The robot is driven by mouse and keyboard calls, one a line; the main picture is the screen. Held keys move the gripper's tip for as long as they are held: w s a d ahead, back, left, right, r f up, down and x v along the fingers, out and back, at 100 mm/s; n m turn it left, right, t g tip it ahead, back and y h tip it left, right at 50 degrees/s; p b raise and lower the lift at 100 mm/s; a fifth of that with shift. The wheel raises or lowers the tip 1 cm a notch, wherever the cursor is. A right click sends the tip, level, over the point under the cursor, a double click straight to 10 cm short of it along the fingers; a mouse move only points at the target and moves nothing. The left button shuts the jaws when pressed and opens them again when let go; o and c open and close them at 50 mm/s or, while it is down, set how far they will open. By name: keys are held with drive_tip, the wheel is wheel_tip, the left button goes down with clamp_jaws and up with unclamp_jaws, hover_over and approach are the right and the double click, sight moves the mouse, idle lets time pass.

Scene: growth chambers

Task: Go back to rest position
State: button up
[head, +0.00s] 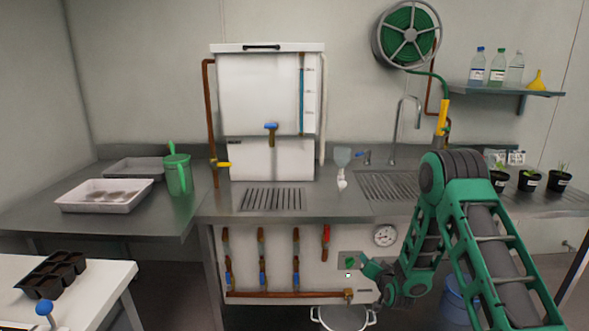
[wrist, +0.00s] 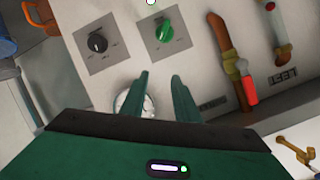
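My gripper (head: 366,267) is low in front of the white panel under the counter in the head view, on the end of my bent green arm. It is close to a grey plate with a green knob (head: 349,262). In the wrist view my gripper (wrist: 160,77) has its two green fingers apart with nothing held between them. The green knob (wrist: 163,32) shows beyond the fingertips, with a black knob (wrist: 97,43) to its left. The fingers look apart from both knobs. A round pale dial (wrist: 150,105) is partly hidden behind the fingers.
The steel counter (head: 330,205) edge is above my gripper. Copper pipes with valves (head: 262,262) run along the panel. A white pot (head: 342,318) stands below, and a blue bucket (head: 455,300) is behind my arm. A white table (head: 100,295) is at the lower left.

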drive_tip(key=s+d+r+n+g+h, duration=0.1)
drive_tip(key=s+d+r+g, duration=0.1)
drive_tip(key=s+d+r, duration=0.3)
drive_tip(key=s+d+r+g+h, duration=0.1)
drive_tip(key=s+d+r+g, duration=0.2)
drive_tip(key=r, duration=0.4)
drive_tip(key=s+d+r+g, duration=0.1)
drive_tip(key=s+d+r, duration=0.1)
drive_tip(key=s, duration=0.3)
drive_tip(key=s+d+r+g+h, duration=0.1)
drive_tip(key=s+d+r, duration=0.2)
drive_tip(key=s, duration=0.1)
drive_tip(key=s+d+r+g, duration=0.1)
drive_tip(key=s+d+r, duration=0.1)
drive_tip(key=s, duration=0.3)
drive_tip(key=s+a+r+m+g+y, duration=0.1)
drive_tip(key=s+r+g, duration=0.2)
drive_tip(key=s, duration=1.4)
drive_tip(key=s+a+r+g+y, duration=0.1)
drive_tip(key=s+r+g, duration=0.2)
drive_tip(key=s, duration=1.4)
drive_tip(key=shift+r+m, duration=0.4)
drive_tip(key=shift+r, duration=0.2)
drive_tip(key=shift+w+f, duration=0.25)
drive_tip(key=shift+w, duration=0.3)
